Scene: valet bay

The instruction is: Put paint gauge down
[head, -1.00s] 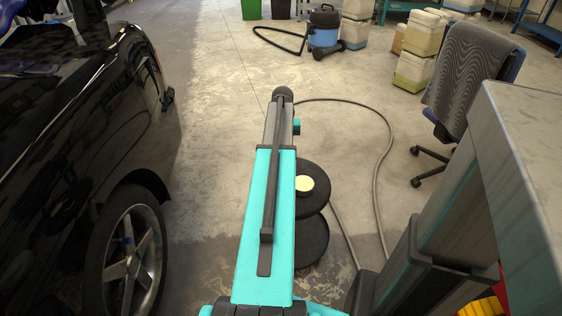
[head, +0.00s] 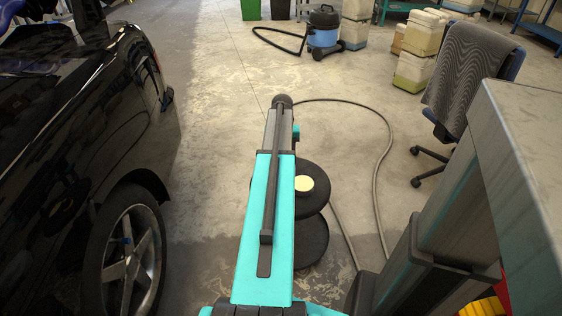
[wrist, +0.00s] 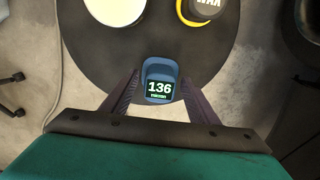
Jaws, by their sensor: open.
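The paint gauge (wrist: 160,82) is a small blue device with a screen reading 136. In the wrist view it sits over the near edge of a round dark tabletop (wrist: 95,60). My gripper (wrist: 160,88) is open, with one finger on each side of the gauge. I cannot tell whether the fingers touch it. In the head view my arm hides the gauge and the gripper; part of the round dark top (head: 316,172) shows beside the arm.
A cream disc (wrist: 115,8) and a dark WAX tin (wrist: 203,8) with a yellow band stand on the tabletop. A black car (head: 80,130) is at the left. A hose (head: 385,160) and an office chair (head: 465,85) are at the right. A vacuum (head: 323,32) stands at the back.

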